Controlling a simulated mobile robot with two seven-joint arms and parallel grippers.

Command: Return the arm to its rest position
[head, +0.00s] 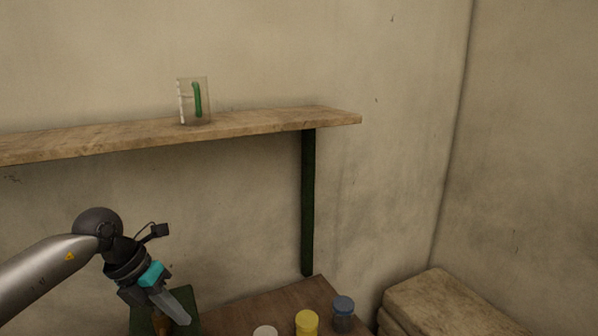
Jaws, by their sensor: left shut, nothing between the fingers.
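My left arm comes in from the lower left, and its gripper (180,309) points down and to the right above the near end of a dark green object on the wooden table. Its fingers are together with nothing seen between them. The gripper is well below the wall shelf and apart from it. My right gripper is not in view.
A wooden shelf (250,123) on a dark post (308,200) holds a clear container (194,101) with a green item. On the table (235,318) stand a yellow-lidded jar (306,323), a blue-lidded jar (343,314) and a pale lid (265,331). Stacked slabs (440,305) lie at right.

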